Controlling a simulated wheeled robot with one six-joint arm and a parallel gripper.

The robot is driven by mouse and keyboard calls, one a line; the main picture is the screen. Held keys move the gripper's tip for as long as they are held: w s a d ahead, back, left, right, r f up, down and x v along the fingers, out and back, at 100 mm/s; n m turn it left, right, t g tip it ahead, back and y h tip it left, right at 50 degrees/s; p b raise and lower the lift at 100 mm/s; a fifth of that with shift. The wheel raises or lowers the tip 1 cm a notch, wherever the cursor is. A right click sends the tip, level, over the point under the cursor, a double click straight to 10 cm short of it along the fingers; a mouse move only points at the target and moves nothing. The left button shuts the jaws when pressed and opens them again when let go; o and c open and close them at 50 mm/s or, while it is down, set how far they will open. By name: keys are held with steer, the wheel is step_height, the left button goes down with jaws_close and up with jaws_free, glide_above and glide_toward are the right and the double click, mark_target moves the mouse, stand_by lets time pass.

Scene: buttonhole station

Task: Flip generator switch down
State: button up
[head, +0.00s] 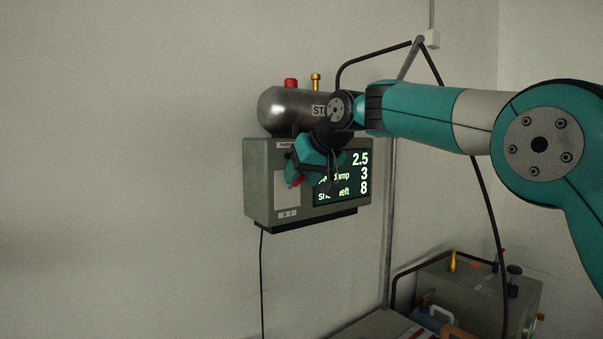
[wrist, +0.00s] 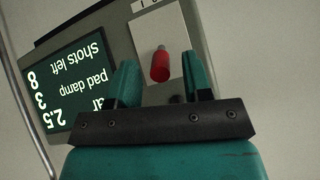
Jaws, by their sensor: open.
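The generator switch is a red-handled lever (wrist: 160,66) on a pale plate (wrist: 157,34) in the wrist view, where the wall unit appears upside down. Its red handle also shows in the head view (head: 296,181), mostly behind my gripper. I cannot tell surely whether the lever is up or down. My gripper (wrist: 161,70) is open, with one teal finger on each side of the red handle and a visible gap to both.
A lit display (head: 342,180) is right of the switch plate in the head view, partly covered by my arm. A metal tank (head: 285,108) with a red cap (head: 291,83) and a brass fitting (head: 316,81) sits above. A vertical pole (head: 388,235) stands to the right. The left wall is clear.

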steer(key=shift+w+a+f, duration=0.2)
steer(key=shift+f, duration=0.1)
steer(key=shift+c, duration=0.3)
jaws_close()
